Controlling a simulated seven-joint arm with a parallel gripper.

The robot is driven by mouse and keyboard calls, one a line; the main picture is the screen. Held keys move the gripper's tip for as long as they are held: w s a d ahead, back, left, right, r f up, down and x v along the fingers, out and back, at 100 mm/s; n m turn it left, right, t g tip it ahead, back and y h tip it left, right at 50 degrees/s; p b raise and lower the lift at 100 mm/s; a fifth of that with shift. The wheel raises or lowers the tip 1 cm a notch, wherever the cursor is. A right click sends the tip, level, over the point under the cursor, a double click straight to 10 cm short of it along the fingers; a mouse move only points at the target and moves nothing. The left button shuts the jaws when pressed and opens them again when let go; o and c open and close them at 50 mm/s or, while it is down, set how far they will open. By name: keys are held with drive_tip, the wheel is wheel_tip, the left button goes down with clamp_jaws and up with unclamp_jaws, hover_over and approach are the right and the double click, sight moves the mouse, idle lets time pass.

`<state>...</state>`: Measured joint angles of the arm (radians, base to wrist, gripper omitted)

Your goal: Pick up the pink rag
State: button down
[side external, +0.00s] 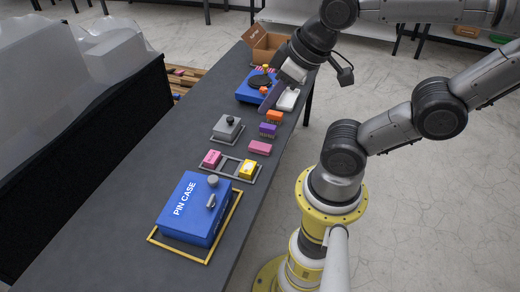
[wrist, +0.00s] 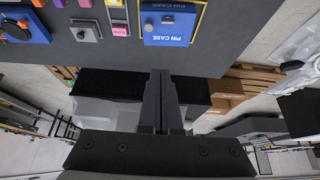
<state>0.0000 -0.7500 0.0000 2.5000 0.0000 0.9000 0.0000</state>
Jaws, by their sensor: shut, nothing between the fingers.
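I see no cloth that clearly reads as a rag. A plain pink block-like piece (side external: 260,147) lies on the grey table, right of the middle row. A second pink piece (side external: 212,158), with a light marking, sits at the left end of a grey rack; a pink piece also shows in the wrist view (wrist: 120,30). My gripper (side external: 267,106) is over the table's far part, beside the blue round-topped device, well beyond both pink pieces. Its purple fingers are together and empty, as the wrist view (wrist: 160,74) also shows.
A blue pin case (side external: 190,208) stands in a yellow frame at the near end. A yellow block (side external: 248,169), purple block (side external: 268,130), orange block (side external: 274,116) and grey knobbed block (side external: 228,128) stand near the pink pieces. An open cardboard box (side external: 268,46) is at the back. The table's left strip is clear.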

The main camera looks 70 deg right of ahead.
drive_tip(key=c, duration=1.6)
unclamp_jaws()
drive_tip(key=shift+c, duration=0.2)
unclamp_jaws()
